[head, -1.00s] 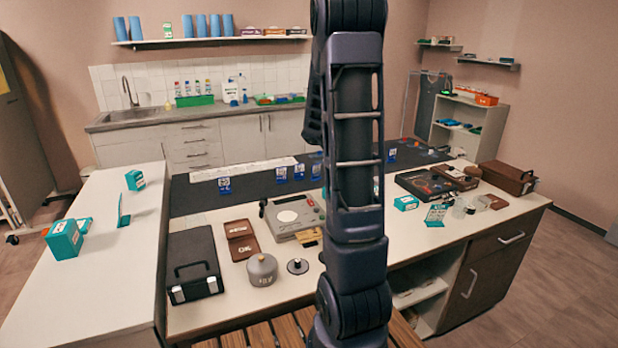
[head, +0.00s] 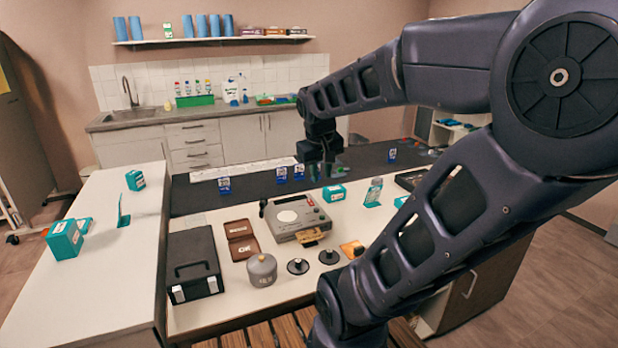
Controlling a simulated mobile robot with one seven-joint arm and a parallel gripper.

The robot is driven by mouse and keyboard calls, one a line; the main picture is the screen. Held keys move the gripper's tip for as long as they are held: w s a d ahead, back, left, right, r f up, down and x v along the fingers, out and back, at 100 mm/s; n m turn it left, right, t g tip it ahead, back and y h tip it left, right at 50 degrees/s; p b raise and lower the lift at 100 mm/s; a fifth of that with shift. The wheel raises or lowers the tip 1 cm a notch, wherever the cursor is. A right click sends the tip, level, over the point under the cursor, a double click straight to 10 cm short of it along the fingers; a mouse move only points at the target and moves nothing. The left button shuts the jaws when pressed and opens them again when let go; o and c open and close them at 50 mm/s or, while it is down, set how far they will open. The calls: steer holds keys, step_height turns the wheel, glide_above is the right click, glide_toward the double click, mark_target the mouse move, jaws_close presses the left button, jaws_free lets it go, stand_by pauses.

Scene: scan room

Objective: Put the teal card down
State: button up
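My gripper (head: 321,168) hangs pointing down over the dark mat (head: 255,192) at the back of the desk. Its fingers are small and dark, so I cannot tell whether they are open or shut. A faint teal patch shows by the fingers, but I cannot tell whether it is held. A thin teal card (head: 123,212) stands upright on the left white counter. Another teal piece (head: 373,193) is by a clear bottle right of my gripper. A teal box (head: 334,193) sits just in front of my gripper.
The left counter (head: 118,290) has free room in front. My arm hides the desk's right side.

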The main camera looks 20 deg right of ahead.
steer(key=s+a+r+t+y, duration=0.1)
steer(key=s+a+y, duration=0.1)
steer(key=s+a, duration=0.2)
steer(key=shift+a+m+t, duration=0.3)
steer(key=shift+a, duration=0.3)
